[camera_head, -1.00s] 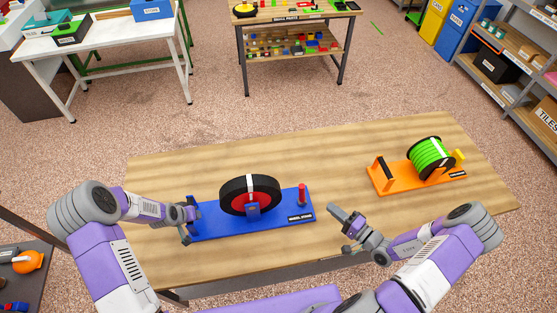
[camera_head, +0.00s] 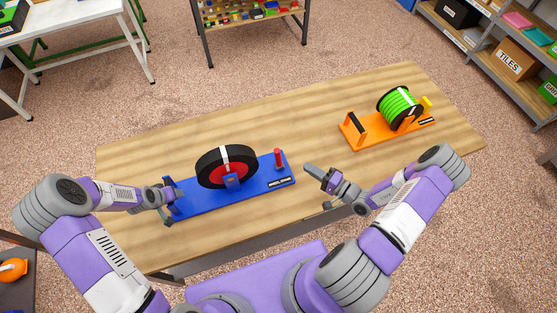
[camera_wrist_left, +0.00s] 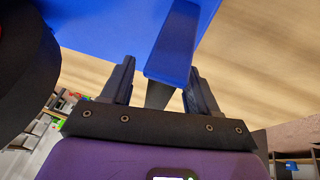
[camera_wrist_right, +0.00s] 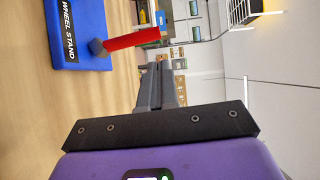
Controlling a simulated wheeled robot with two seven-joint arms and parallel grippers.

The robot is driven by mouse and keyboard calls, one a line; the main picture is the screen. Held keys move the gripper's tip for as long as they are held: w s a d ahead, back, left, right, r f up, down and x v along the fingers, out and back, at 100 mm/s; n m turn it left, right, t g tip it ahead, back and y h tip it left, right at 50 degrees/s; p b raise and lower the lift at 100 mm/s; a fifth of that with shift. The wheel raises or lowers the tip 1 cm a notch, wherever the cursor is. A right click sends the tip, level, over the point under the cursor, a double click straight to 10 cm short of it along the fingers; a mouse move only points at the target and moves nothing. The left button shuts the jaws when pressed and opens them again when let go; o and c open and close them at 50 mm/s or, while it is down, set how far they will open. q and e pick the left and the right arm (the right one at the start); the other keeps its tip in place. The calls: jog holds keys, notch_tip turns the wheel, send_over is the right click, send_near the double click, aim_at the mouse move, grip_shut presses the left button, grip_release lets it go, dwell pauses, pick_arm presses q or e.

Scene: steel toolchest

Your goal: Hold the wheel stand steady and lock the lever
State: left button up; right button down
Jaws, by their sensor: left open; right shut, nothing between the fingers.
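The wheel stand (camera_head: 262,187) is a blue base on the wooden table, carrying a black wheel (camera_head: 208,172) with a red hub and a white stripe. A red lever (camera_head: 278,158) stands upright near its right end; it also shows in the right wrist view (camera_wrist_right: 132,40). My left gripper (camera_head: 169,200) is at the stand's left end. In the left wrist view its open fingers (camera_wrist_left: 158,80) straddle a blue upright plate (camera_wrist_left: 174,45), with gaps visible. My right gripper (camera_head: 314,173) is shut and empty, right of the lever and apart from it; its closed fingers also show in the right wrist view (camera_wrist_right: 158,85).
An orange stand (camera_head: 378,132) with a green spool (camera_head: 398,104) and a black handle is at the table's far right. The wooden table (camera_head: 230,128) is clear behind the wheel stand and between the two stands. Shelves stand at the upper right.

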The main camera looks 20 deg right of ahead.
pick_arm(q)
jog(key=v, duration=1.1)
jog(key=shift+s+r, duration=0.1)
jog(key=shift+r, duration=0.05)
